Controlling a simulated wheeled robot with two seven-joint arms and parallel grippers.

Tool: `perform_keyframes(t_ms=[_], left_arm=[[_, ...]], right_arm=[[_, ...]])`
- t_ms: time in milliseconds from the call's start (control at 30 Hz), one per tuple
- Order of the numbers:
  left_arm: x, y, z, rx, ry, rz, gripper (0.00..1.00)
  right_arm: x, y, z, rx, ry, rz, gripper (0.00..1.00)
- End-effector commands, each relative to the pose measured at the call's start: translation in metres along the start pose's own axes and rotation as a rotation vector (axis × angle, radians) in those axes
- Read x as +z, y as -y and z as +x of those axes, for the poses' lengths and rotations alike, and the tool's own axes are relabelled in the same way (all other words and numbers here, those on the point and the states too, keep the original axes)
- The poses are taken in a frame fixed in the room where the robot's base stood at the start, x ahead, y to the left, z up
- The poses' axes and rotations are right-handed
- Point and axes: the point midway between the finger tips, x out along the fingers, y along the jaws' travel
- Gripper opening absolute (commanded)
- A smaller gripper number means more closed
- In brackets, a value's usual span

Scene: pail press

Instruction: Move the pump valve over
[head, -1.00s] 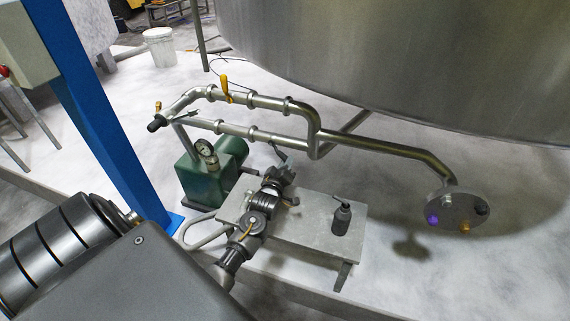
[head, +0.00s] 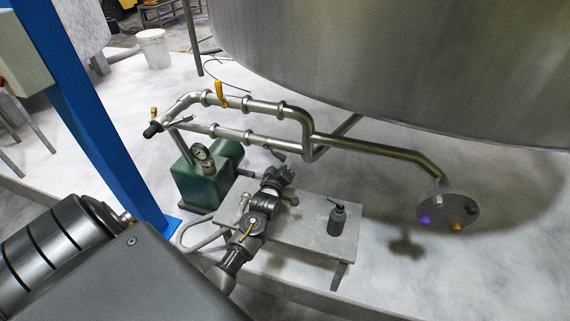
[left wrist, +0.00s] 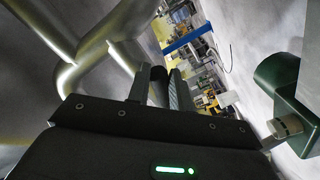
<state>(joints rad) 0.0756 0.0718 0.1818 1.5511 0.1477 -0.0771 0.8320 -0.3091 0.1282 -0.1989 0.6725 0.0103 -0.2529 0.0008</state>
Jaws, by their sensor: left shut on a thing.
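The green pump (head: 196,187) stands on the floor left of centre, with a round gauge and metal pipes rising from it. A yellow valve lever (head: 221,94) stands upright on the upper pipe. A smaller yellow handle (head: 154,112) and a black knob are at the pipes' left end. My left gripper (head: 279,155) is just right of the pump, below the lower pipe. In the left wrist view, its fingers (left wrist: 157,88) are shut on a dark, rounded grip (left wrist: 158,82). Most of that grip is hidden, so I cannot tell which valve it belongs to. My right gripper is out of view.
A grey bench (head: 315,232) with a dark pump bottle (head: 337,218) is under and right of my left arm. A blue post (head: 100,130) stands left. A large steel tank (head: 400,70) fills the upper right. A pipe ends at a round plate (head: 440,207).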

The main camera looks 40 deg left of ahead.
Motion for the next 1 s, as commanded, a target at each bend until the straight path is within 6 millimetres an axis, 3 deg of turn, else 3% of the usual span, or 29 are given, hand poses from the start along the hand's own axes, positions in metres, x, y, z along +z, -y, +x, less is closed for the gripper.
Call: perform_keyframes(t_ms=[333, 667, 700, 867, 1000], left_arm=[[-0.018, -0.019, 0.001, 0.002, -0.011, 0.001, 0.11], [-0.019, -0.018, 0.001, -0.002, -0.014, 0.002, 0.11], [-0.019, -0.018, 0.001, -0.002, -0.014, 0.002, 0.27], [-0.017, -0.019, 0.001, -0.001, -0.009, 0.002, 0.48], [-0.014, -0.020, 0.001, 0.001, -0.005, 0.001, 0.49]], right_arm=[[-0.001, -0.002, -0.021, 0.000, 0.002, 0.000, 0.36], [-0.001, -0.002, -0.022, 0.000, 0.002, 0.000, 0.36], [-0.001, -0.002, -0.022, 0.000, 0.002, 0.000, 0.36], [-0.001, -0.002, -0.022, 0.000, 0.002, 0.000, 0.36], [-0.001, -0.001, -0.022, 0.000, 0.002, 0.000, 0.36]])
